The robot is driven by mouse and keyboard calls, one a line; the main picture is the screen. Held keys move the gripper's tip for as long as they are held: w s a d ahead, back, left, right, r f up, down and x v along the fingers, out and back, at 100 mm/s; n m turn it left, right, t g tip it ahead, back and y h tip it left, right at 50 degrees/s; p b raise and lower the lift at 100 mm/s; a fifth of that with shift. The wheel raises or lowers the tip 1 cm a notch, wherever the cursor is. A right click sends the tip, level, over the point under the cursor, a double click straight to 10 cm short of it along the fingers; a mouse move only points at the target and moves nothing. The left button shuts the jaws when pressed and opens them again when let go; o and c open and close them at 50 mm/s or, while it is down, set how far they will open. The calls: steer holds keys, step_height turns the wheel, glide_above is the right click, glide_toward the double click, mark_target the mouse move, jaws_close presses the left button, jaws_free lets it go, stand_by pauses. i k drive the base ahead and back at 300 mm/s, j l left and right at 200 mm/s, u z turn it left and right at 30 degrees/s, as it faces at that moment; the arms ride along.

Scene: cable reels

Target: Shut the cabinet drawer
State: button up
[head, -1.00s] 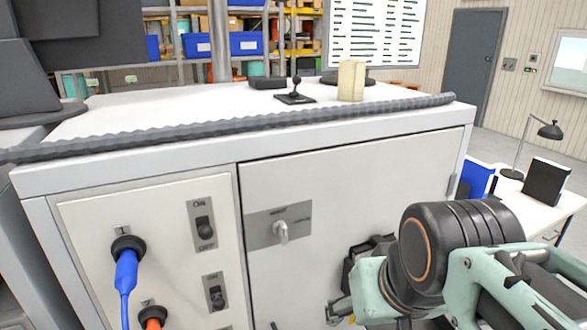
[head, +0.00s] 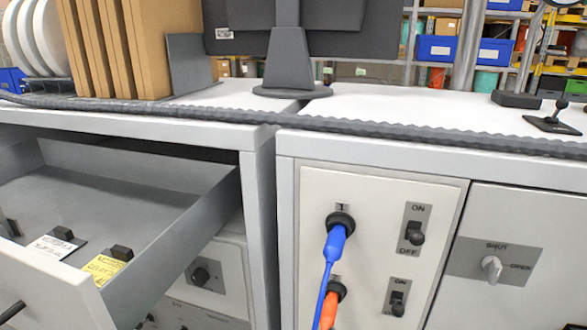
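The cabinet drawer (head: 165,243) is at the left in the head view, pulled well out of the left cabinet (head: 190,132). Its grey inside shows, and its pale front panel (head: 40,290) is at the lower left. Part of a dark handle (head: 10,312) shows at the bottom left edge. A white-labelled item (head: 57,243) and a yellow-labelled item (head: 105,267) are at the drawer's front. My gripper is outside the head view.
The right cabinet (head: 375,165) stands beside the left one, with blue (head: 333,250) and orange (head: 330,305) plugs, switches and a SHUT/OPEN knob (head: 491,268). A dark corrugated cable (head: 330,124) runs along both tops. Cardboard panels and a monitor (head: 300,40) stand behind.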

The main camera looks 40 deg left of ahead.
mark_target(166, 209)
steer(key=u, duration=3.25)
steer(key=i+j+z, duration=0.2)
steer(key=i+j, duration=0.15)
steer(key=j, duration=0.2)
steer(key=j+u, duration=0.3)
steer(key=i+j+u, duration=0.15)
steer(key=u, duration=0.2)
steer(key=l+z, duration=0.2)
steer(key=z, duration=0.15)
steer(key=k+l+z, duration=0.1)
steer(key=z, duration=0.25)
steer(key=l, duration=0.1)
